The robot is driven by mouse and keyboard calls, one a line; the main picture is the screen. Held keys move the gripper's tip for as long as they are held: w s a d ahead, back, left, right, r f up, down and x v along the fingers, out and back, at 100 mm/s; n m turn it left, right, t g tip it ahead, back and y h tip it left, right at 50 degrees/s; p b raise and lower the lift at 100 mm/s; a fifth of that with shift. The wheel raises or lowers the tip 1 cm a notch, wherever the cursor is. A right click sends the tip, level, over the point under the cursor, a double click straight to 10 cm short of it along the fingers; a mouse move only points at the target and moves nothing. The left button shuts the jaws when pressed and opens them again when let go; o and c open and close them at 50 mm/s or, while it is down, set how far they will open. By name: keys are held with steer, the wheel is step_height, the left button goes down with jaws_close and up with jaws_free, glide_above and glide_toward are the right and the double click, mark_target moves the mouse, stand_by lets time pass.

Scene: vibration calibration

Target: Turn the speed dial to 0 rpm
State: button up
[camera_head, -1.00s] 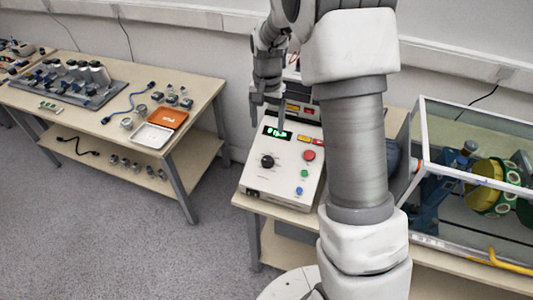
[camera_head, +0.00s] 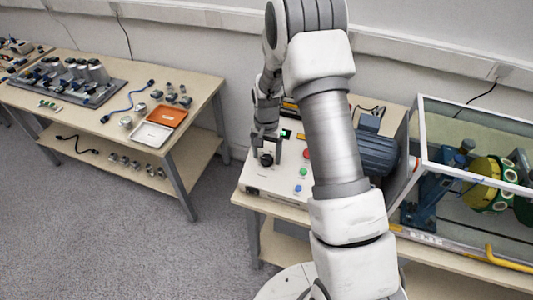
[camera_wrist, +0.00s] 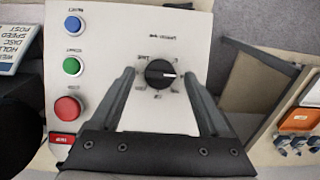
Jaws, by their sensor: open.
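The black speed dial (camera_head: 266,160) sits on the front-left of the white control box (camera_head: 272,184). In the wrist view the dial (camera_wrist: 158,73) has a white pointer line towards the right of the picture, and small printed labels ring it. My gripper (camera_wrist: 158,78) is open, with one finger on each side of the dial and visible gaps between. I cannot tell how far the fingertips are above the panel. In the head view my gripper (camera_head: 266,148) is over the dial and partly covers it. The green display (camera_head: 286,133) is mostly hidden by my arm.
The box has red (camera_wrist: 68,108), green (camera_wrist: 72,66) and blue (camera_wrist: 73,25) buttons near the left finger. A blue motor (camera_head: 378,150) stands behind my arm. A clear case (camera_head: 470,125) is at right. A left table (camera_head: 205,92) holds trays and parts.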

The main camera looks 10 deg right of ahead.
jaws_close()
stand_by(0.3)
steer(key=shift+n, duration=0.3)
steer(key=n, duration=0.1)
steer(key=n+h+b, duration=0.1)
steer(key=n+b, duration=0.1)
steer(key=shift+w+a+f+g+h, duration=0.1)
steer(key=shift+w+a+g+h, duration=0.05)
steer(key=shift+a+g+h, duration=0.2)
steer(key=shift+n+h+b, duration=0.75)
steer(key=shift+n+h, duration=0.3)
steer(key=shift+n, duration=1.25)
jaws_free()
